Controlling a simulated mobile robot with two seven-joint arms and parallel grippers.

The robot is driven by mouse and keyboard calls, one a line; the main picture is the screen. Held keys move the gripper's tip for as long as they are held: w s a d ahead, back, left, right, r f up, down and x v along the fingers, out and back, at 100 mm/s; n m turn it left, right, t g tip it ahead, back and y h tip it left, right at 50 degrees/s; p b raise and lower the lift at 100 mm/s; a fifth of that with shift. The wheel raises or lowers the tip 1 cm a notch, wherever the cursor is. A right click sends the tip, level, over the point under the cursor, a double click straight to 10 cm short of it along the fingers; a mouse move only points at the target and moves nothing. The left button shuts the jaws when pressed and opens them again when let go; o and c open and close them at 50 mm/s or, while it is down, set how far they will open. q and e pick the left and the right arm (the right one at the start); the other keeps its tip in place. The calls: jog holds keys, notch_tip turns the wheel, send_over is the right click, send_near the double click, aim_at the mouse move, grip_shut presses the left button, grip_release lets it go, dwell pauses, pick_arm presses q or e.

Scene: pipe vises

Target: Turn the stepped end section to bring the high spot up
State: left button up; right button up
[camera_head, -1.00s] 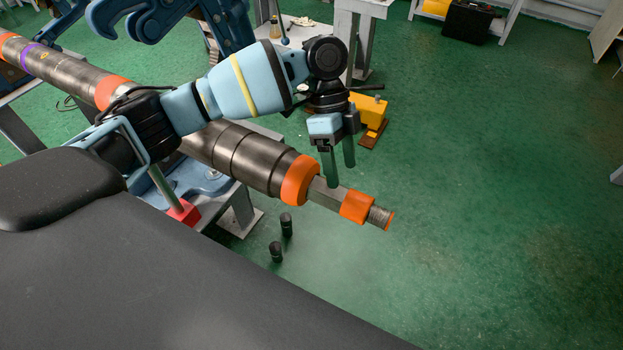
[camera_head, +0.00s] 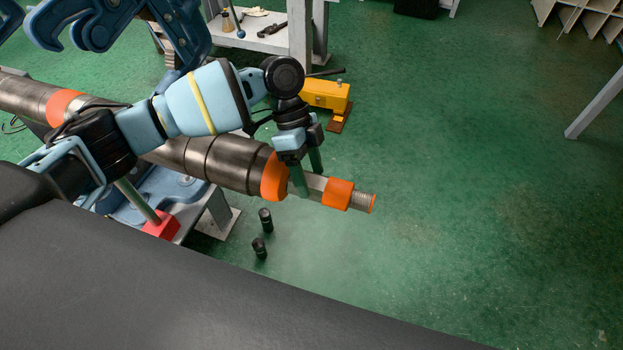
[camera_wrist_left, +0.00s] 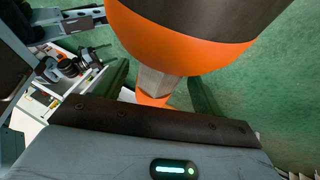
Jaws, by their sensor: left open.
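The long dark steel pipe (camera_head: 225,161) runs from the upper left to the right in the head view. Its stepped end section has an orange collar (camera_head: 275,177), a narrower pale flat-sided length (camera_head: 318,187), an orange band (camera_head: 338,194) and a threaded tip (camera_head: 362,202). My left gripper (camera_head: 308,177) points down over the flat-sided length, just beyond the collar. Its green fingers are apart, one on each side of that length; contact cannot be told. The wrist view shows the collar (camera_wrist_left: 180,50) close, with the flat-sided length (camera_wrist_left: 158,83) between the fingers. My right gripper is not in view.
A blue stand (camera_head: 175,188) with a red block (camera_head: 161,224) is below the pipe. A yellow box (camera_head: 325,95) is behind the gripper. A blue hooked frame (camera_head: 95,25) is at upper left. Green floor to the right is clear.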

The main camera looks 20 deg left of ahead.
pick_arm(q)
jog(key=shift+x, duration=1.15)
